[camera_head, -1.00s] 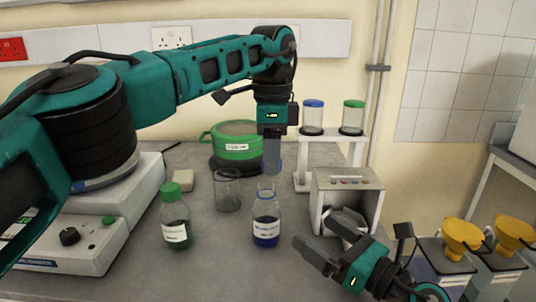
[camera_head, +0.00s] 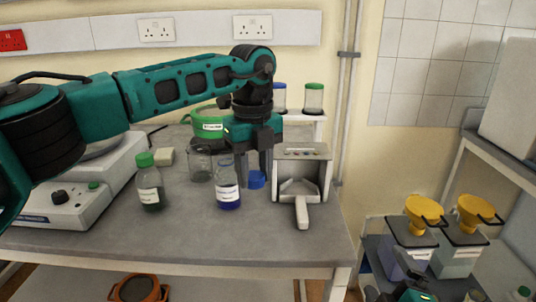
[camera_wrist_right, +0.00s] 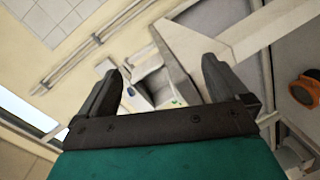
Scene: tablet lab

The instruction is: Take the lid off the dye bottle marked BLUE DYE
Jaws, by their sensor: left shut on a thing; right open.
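The dye bottle with dark blue liquid (camera_head: 228,192) stands upright on the bench, its neck bare. Its label is too small to read. A blue lid (camera_head: 257,180) is between the fingertips of my left gripper (camera_head: 257,174), just right of the bottle and low by the bench top. I cannot tell whether the lid touches the bench. My left gripper is shut on this lid. My right gripper (camera_wrist_right: 160,85) is open and empty in the right wrist view. Only part of it shows at the bottom right of the head view, well away from the bottle.
A green-lidded bottle (camera_head: 150,182) and a glass beaker (camera_head: 201,166) stand left of the dye bottle. A green pot (camera_head: 208,124) is behind. A holder with a white scoop (camera_head: 302,212) stands close on the right. The bench front is clear.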

